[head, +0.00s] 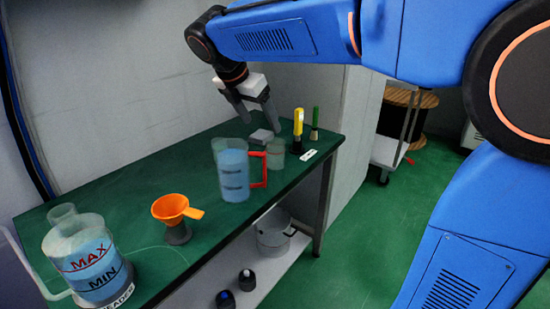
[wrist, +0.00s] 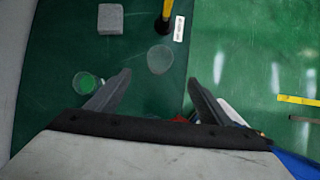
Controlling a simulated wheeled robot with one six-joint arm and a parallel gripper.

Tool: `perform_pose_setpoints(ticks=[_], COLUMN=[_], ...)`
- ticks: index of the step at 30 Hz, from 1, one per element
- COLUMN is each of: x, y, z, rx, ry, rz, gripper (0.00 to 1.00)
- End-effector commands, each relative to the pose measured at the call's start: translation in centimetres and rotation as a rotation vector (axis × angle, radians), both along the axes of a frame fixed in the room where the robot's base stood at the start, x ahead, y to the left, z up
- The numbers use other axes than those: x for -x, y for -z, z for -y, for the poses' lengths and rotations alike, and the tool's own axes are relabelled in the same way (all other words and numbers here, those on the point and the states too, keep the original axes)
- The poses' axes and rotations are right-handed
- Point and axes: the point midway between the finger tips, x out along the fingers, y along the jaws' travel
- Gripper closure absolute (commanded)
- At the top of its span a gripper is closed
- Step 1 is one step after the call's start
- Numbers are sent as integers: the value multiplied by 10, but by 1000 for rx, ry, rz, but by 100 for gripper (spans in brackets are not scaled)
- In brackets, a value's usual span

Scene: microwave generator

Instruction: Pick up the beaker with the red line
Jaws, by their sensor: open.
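A small clear beaker (head: 276,153) stands on the green bench near its right end; no red line can be made out on it. A clear round vessel also shows ahead of my gripper in the wrist view (wrist: 160,59). A second round vessel (wrist: 86,83) with a green spot lies to the left there. A pitcher (head: 233,176) with blue contents, dark marks and a red handle stands in front of the small beaker. My gripper (head: 253,118) is open and empty above the bench, up and left of the small beaker. Its fingers also show in the wrist view (wrist: 160,80).
A grey block (head: 261,136), a yellow-handled item (head: 298,123) and a green-handled item (head: 315,120) stand near the beaker, with a white label (head: 308,155). An orange funnel (head: 172,208) and a MAX/MIN jug (head: 86,262) stand to the left. A pot (head: 273,238) is on the shelf below.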

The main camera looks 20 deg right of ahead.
Motion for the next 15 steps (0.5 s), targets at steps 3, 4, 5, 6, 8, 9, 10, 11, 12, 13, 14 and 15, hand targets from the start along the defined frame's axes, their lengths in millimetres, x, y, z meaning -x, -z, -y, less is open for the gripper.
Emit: perform_pose_setpoints(ticks=[3, 4, 5, 6, 8, 9, 10, 11, 12, 13, 14, 15], x=[-6, -8, -9, -11, -14, -17, -18, -19, -21, -22, -23, -25], y=[20, 24, 29, 35, 44, 50, 55, 59, 64, 68, 71, 75], z=[10, 12, 14, 17, 22, 24, 26, 29, 31, 33, 34, 35], rx=[1, 1, 1, 1, 0, 0, 0, 0, -1, -1, 0, -1], ry=[4, 3, 3, 4, 4, 3, 4, 4, 4, 4, 4, 3], rz=[-2, -1, -1, -2, -1, -2, -1, -1, 0, 0, -1, 0], gripper=[27, 27, 27, 27, 27, 27, 27, 27, 27, 27, 27, 27])
